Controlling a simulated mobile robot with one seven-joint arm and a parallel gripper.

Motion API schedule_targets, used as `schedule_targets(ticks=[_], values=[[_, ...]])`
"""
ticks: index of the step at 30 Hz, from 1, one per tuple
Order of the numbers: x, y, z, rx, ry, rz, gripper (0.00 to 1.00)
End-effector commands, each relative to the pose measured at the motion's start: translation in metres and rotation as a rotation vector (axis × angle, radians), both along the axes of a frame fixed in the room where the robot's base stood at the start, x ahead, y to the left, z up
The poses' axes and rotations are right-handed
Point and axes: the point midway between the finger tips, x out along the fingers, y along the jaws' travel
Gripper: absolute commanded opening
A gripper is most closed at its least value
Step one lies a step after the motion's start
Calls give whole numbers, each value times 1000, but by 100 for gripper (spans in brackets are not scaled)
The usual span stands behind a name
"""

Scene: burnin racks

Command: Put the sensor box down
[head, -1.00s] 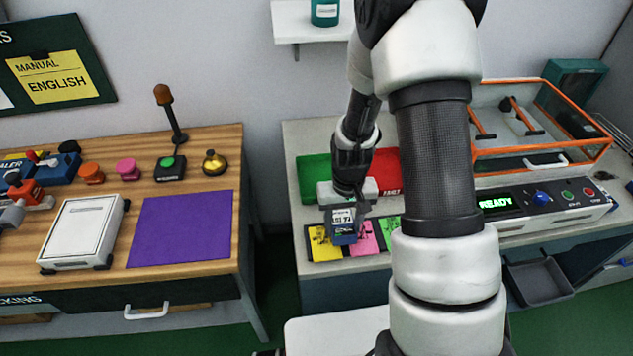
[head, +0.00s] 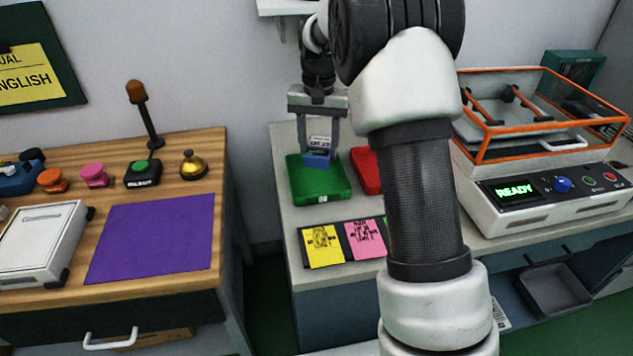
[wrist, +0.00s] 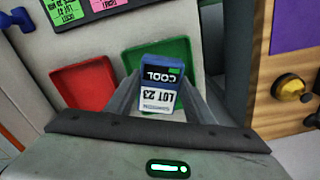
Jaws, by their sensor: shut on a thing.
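The sensor box (head: 318,153) is small and blue with a white label. In the wrist view the box (wrist: 160,88) shows the words "COOL" and "LOT 23". My gripper (head: 318,150) is shut on it and points down over the green tray (head: 303,192). The box shows above the back part of that tray, and I cannot tell whether it touches the tray. The green tray (wrist: 133,56) lies behind the box in the wrist view. A red tray (head: 367,182) stands to the right of the green tray, partly hidden by my arm.
Yellow (head: 323,246) and pink (head: 365,239) cards lie in front of the trays. A machine reading "READY" (head: 515,191) and an orange-framed case (head: 545,130) stand at the right. A wooden bench with a purple mat (head: 150,237) is at the left.

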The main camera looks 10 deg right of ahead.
Motion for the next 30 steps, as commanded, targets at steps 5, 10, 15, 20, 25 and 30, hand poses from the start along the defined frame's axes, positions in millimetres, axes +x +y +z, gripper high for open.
schedule_targets(ticks=[5,10,15,20,25,30], values=[[5,0,-19,0,2,-17,17],[4,0,-47,-1,1,-15,17],[4,0,-63,-1,0,-15,17],[4,0,-91,0,2,-15,17],[5,0,-101,-1,-2,-15,17],[5,0,-100,-1,-2,-14,17]])
